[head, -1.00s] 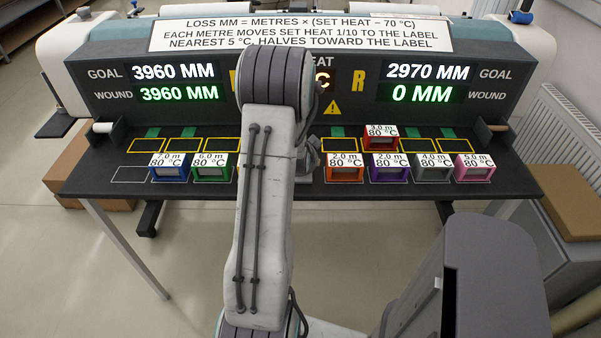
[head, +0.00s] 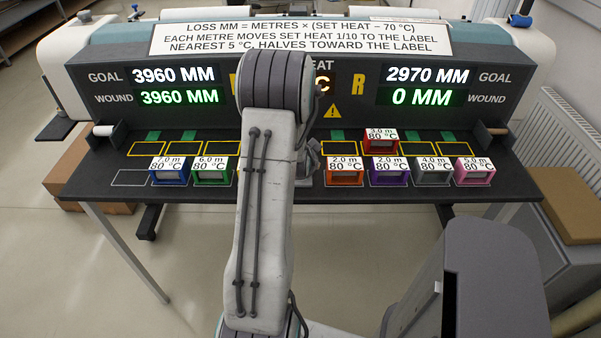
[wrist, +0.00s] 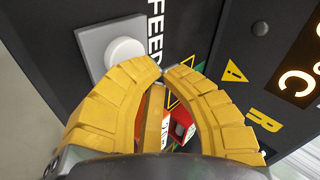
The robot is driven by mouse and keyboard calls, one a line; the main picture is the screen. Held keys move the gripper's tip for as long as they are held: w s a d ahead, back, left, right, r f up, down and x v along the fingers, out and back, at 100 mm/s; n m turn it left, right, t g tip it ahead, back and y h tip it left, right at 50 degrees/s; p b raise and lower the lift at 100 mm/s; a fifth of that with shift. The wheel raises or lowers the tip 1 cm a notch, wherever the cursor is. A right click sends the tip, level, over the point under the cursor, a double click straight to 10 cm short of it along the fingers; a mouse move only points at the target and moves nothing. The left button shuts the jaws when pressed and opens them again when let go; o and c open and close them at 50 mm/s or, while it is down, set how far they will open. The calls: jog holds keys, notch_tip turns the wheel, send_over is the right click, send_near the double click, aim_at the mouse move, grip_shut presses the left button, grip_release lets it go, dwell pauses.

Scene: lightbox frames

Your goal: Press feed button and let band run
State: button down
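In the wrist view the round white feed button (wrist: 123,55) sits on a light grey square plate beside the word FEED. My gripper (wrist: 163,71) has its yellow fingertips brought together, with nothing seen between them. The tips appear just beside the button's plate; whether they touch anything cannot be told. In the head view my arm hides the gripper, the button and part of the heat display. The left display (head: 173,75) reads goal 3960 MM, wound 3960 MM. The right display (head: 427,76) reads goal 2970 MM, wound 0 MM.
A red 3.0 m cassette (head: 381,141) stands in a yellow-outlined back-row slot. Blue (head: 169,178), green (head: 212,178), orange (head: 345,178), purple (head: 389,178), grey (head: 433,178) and pink (head: 474,178) cassettes stand along the front of the dark bench (head: 110,165). Visible labels read 80 °C.

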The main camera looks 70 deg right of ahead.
jog(key=shift+f+b, duration=0.95)
jog(key=shift+b, duration=0.5)
dwell(1.3)
jog(key=shift+r, duration=0.2)
jog(key=shift+r+p, duration=0.45)
jog(key=shift+r, duration=0.3)
jog(key=shift+r, duration=0.1)
jog(key=shift+r+p, duration=1.35)
jog(key=shift+r, duration=1.1)
